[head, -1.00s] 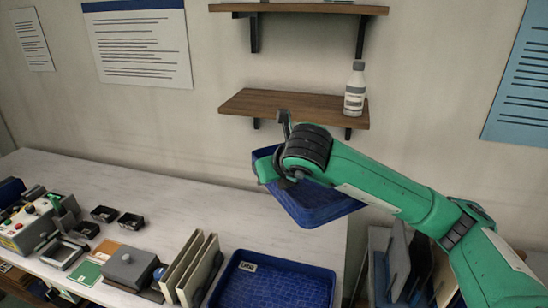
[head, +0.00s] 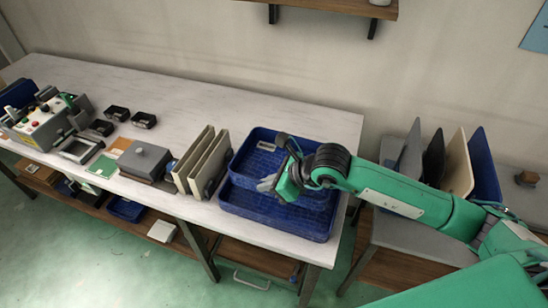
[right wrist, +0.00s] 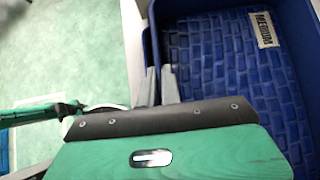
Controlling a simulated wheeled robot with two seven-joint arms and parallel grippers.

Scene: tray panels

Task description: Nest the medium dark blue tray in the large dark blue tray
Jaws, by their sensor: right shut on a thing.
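The large dark blue tray (head: 270,218) lies at the right end of the white table; its front part shows in the head view. The medium dark blue tray (head: 248,150) is over the large one and covers its back part. I cannot tell whether it rests inside or hangs just above. Its "MEDIUM" label shows in the right wrist view (right wrist: 265,30). My right gripper (head: 270,184) is shut on the medium tray's near wall, with its fingers (right wrist: 158,86) at the rim. My left gripper is not in view.
Two upright beige panels (head: 205,160) stand just left of the trays. A grey box (head: 145,160) and a control box (head: 45,122) are further left. Right of the table, a rack holds several upright boards (head: 455,165). The table behind the trays is clear.

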